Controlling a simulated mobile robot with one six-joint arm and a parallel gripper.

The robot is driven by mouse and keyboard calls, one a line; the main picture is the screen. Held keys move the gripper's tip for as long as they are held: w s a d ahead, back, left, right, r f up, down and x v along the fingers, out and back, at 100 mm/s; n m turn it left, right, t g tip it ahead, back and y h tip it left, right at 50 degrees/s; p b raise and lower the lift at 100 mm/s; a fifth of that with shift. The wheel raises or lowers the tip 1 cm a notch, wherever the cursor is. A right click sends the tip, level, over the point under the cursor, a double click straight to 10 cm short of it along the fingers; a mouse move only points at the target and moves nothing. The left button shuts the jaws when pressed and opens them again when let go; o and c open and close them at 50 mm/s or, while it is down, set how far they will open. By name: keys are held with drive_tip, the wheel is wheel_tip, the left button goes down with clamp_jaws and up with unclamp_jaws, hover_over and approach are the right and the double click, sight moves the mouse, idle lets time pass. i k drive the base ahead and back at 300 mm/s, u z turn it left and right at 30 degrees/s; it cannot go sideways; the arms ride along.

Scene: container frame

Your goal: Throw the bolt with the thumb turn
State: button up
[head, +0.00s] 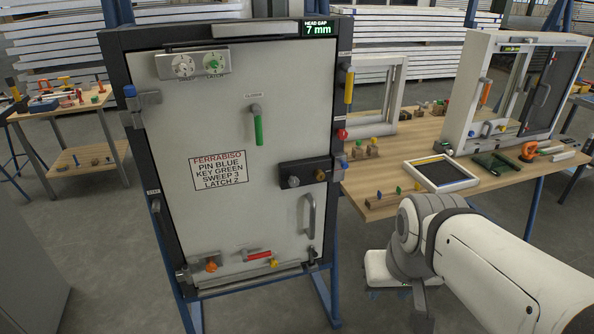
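A pale door panel (190,125) stands in a dark upright frame (140,38) and looks shut in it. On its right side a black lock case (309,171) carries a grey round knob (293,181) and a small brass-coloured part (320,175). I cannot tell for sure which of these is the thumb turn, nor see the bolt's position. My arm comes in from the lower right. My gripper (422,310) hangs low, right of the door and clear of it. Its fingers are too unclear to show whether it is open.
The door also has a green lever (258,130), two dials (200,65), a pull handle (309,215), a red handle (258,255) and a printed label (219,170). A display reads "HEAD GAP 7 mm".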

sight(293, 182)
drive_tip(key=z, duration=0.9)
drive_tip(key=i, duration=0.35)
drive_tip(key=u, duration=0.45)
